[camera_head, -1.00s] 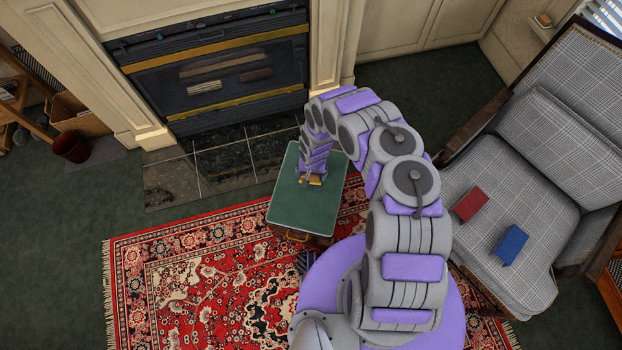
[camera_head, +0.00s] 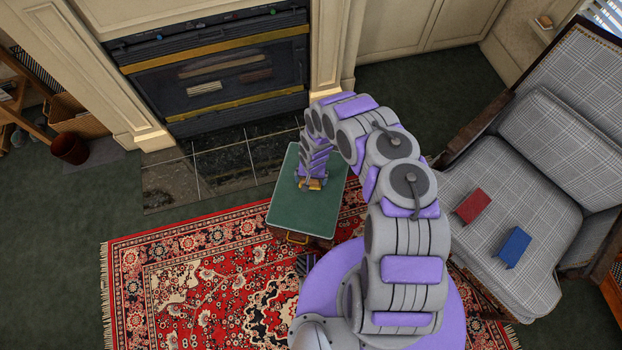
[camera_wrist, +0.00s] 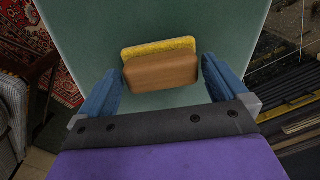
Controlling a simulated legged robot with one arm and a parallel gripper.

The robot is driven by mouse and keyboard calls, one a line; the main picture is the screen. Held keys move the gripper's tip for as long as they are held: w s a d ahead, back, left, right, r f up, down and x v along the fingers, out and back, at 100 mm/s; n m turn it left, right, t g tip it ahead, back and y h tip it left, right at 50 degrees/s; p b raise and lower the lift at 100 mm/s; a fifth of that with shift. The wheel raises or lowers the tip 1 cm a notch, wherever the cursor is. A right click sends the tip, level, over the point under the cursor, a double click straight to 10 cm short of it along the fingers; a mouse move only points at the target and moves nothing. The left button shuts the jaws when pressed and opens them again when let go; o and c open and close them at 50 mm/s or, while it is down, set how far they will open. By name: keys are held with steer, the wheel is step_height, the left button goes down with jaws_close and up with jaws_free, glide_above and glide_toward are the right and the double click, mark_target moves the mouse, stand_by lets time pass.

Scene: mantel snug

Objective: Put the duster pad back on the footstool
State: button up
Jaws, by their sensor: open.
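The duster pad (camera_wrist: 160,72) has a brown wooden back and a yellow pad edge. It lies on the green top of the footstool (camera_head: 290,213), which also fills the middle of the wrist view (camera_wrist: 80,35). My gripper (camera_wrist: 162,85) is open in the wrist view, with one blue finger on each side of the pad and a visible space between each finger and the pad. In the head view my gripper (camera_head: 311,184) is low over the footstool top, with a bit of the pad showing under it.
A patterned red rug (camera_head: 190,275) lies around the footstool. The fireplace (camera_head: 215,75) with its tiled hearth (camera_head: 225,168) is behind it. A plaid armchair (camera_head: 500,240) on the right holds a red book (camera_head: 472,206) and a blue book (camera_head: 513,247).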

step_height(320, 180, up, 11)
steer(key=p, duration=0.6)
steer(key=shift+d, duration=0.3)
steer(key=w+d+r+h, duration=0.2)
steer(key=d+r, duration=0.5)
steer(key=r, duration=0.2)
steer(key=w+d+r+h, duration=0.1)
steer(key=w+d+r, duration=0.2)
steer(key=d+r, duration=0.4)
steer(key=s+d+r+m, duration=0.1)
steer(key=s+d+r, duration=0.1)
steer(key=r, duration=0.7)
steer(key=s+d+r, duration=0.2)
steer(key=d+r, duration=0.1)
steer(key=r, duration=0.6)
steer(key=s+r+g, duration=0.1)
steer(key=s+r, duration=1.2)
steer(key=r, duration=0.1)
steer(key=s+a+r+n+y, duration=0.1)
steer(key=s+r, duration=0.3)
steer(key=s, duration=0.6)
steer(key=s+a+r+n+y, duration=0.1)
steer(key=s+a+r, duration=0.3)
steer(key=s, duration=0.6)
steer(key=shift+a+g, duration=0.35)
steer(key=shift+g, duration=0.05)
